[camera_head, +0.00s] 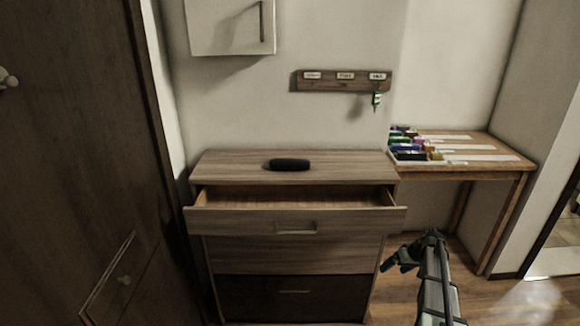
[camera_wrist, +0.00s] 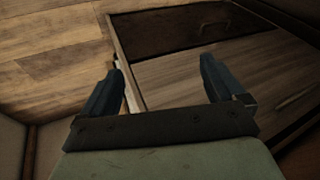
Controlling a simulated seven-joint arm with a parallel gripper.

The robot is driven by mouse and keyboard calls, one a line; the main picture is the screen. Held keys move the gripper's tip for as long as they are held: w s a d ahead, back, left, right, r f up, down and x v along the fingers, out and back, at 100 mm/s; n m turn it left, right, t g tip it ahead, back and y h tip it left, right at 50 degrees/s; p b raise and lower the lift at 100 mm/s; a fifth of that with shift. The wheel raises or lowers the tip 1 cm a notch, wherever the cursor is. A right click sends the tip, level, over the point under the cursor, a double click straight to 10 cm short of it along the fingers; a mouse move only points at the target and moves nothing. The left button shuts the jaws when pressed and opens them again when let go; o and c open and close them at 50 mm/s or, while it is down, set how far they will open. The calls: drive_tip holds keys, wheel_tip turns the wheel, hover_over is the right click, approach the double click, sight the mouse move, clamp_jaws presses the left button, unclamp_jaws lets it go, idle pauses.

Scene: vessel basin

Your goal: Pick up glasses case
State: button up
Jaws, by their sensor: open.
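The black glasses case (camera_head: 289,164) lies on top of the wooden dresser (camera_head: 230,168), near the middle of its top, above the pulled-out top drawer. My gripper (camera_head: 388,262) is low at the right of the dresser, below the level of the top and well apart from the case. In the wrist view my gripper (camera_wrist: 165,85) shows two dark fingers spread wide with nothing between them. The wrist view faces the dresser's lower drawer fronts and the floor; the case is not in that view.
The open top drawer (camera_head: 296,222) juts out at the front of the dresser; its visible inside looks empty. A wooden table (camera_head: 480,158) with several colourful items stands at the right. A key rack (camera_head: 344,81) and a white cabinet (camera_head: 231,27) hang on the wall. A dark wardrobe (camera_head: 70,120) stands left.

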drive_tip(key=w+d+r+n+t, duration=0.1)
drive_tip(key=w+d+r, duration=0.4)
drive_tip(key=r, duration=0.6)
drive_tip(key=w+d+r+n+t, duration=0.2)
drive_tip(key=w+d+r, duration=0.3)
drive_tip(key=r, duration=0.5)
drive_tip(key=w+d+r+n+t, duration=0.1)
drive_tip(key=w+d+r, duration=0.35)
drive_tip(key=r, duration=0.65)
drive_tip(key=n+g+h, duration=0.4)
drive_tip(key=n+g, duration=0.4)
drive_tip(key=n, duration=0.3)
approach(288, 160)
wheel_tip(288, 160, down, 4)
drive_tip(key=shift+f, duration=0.2)
drive_tip(key=shift+s+a+f, duration=0.15)
drive_tip(key=shift+f, duration=1.25)
drive_tip(key=shift+s+a+f, duration=0.15)
drive_tip(key=shift+f, duration=1.2)
drive_tip(key=c, duration=1.2)
